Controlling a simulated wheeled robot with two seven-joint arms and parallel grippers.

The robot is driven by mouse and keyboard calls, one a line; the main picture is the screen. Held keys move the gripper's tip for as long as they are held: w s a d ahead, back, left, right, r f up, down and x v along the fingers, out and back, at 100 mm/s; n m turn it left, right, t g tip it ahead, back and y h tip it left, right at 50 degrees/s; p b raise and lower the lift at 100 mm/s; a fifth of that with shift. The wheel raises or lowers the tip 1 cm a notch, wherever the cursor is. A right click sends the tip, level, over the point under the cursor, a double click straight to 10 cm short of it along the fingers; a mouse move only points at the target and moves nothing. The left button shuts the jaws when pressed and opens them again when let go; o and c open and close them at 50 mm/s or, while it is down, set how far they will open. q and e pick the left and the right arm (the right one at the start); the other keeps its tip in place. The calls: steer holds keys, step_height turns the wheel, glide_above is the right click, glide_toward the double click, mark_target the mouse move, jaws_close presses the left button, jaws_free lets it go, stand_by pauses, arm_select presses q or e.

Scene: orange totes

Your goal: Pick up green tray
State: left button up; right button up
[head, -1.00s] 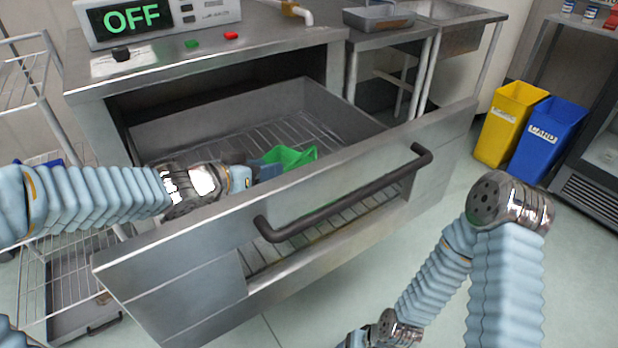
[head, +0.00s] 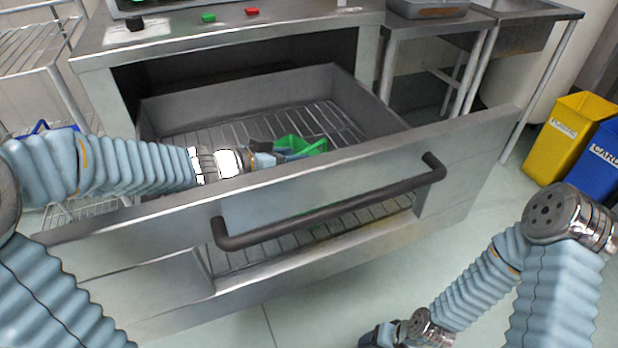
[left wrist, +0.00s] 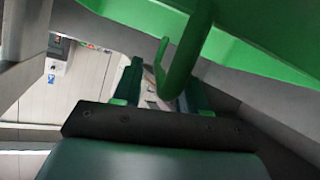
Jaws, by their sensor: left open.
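The green tray (head: 308,146) is inside the open metal drawer (head: 340,105), partly hidden by the drawer front and my left gripper. My left gripper (head: 283,152) reaches over the drawer's left side and is beside the tray. In the left wrist view the green tray (left wrist: 265,45) fills the upper right. Its green handle (left wrist: 186,55) hangs down between the open fingers of my left gripper (left wrist: 163,84); I cannot tell whether they touch it. My right gripper (head: 378,336) is low at the bottom edge, outside the drawer, and its fingers are not clear.
The drawer front has a long dark handle (head: 330,207) and stands between me and the tray. A wire rack (head: 25,50) is at the left. Yellow (head: 568,135) and blue (head: 604,160) bins stand at the right. Floor between drawer and bins is clear.

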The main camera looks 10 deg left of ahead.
arm_select(q)
jaws_close()
steer(key=shift+r, duration=0.15)
stand_by(0.4)
